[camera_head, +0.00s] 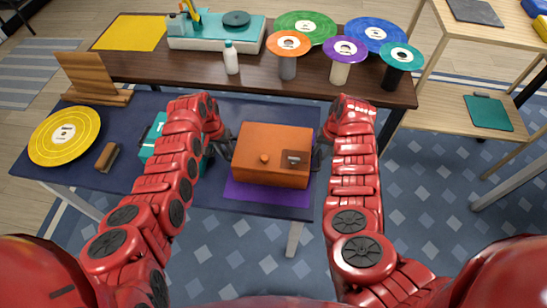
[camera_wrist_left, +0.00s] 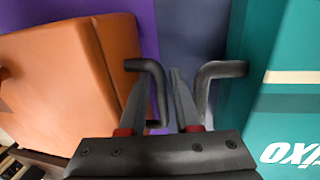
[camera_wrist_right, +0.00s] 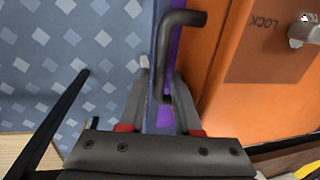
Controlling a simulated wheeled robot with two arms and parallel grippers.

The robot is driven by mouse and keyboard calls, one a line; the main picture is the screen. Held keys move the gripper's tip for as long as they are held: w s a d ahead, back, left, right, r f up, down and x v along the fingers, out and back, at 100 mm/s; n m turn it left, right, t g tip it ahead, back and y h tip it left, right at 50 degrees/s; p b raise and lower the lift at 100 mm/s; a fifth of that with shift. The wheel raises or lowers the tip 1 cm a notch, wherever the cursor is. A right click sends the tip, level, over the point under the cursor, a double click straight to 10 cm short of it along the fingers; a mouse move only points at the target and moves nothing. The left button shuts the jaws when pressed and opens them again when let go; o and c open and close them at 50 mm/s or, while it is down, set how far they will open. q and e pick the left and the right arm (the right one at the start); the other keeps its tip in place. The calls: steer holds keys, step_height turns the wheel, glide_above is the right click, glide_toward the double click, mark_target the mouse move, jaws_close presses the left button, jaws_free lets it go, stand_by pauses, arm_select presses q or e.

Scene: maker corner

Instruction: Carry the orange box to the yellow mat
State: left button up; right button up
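The orange box (camera_head: 273,150) sits on a purple mat on the front table, with a small knob and a latch on its face. The yellow mat (camera_head: 131,33) lies bare at the back left of the brown table. My left gripper (camera_head: 224,147) is at the box's left side. In the left wrist view its fingers (camera_wrist_left: 158,88) stand open around the box's black handle (camera_wrist_left: 150,66). My right gripper (camera_head: 321,140) is at the right side. In the right wrist view its fingers (camera_wrist_right: 162,85) stand open around the other handle (camera_wrist_right: 184,18).
A teal box (camera_head: 152,136) stands close left of my left gripper, partly behind my arm. A turntable (camera_head: 215,42), a white bottle (camera_head: 231,60) and several discs on stands occupy the brown table (camera_head: 140,66). A wooden stand (camera_head: 85,75) and yellow disc (camera_head: 64,136) are left.

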arm_select(q)
steer(key=shift+c, duration=0.2)
arm_select(e)
steer(key=shift+c, duration=0.2)
arm_select(q)
jaws_close()
arm_select(e)
jaws_close()
stand_by(0.7)
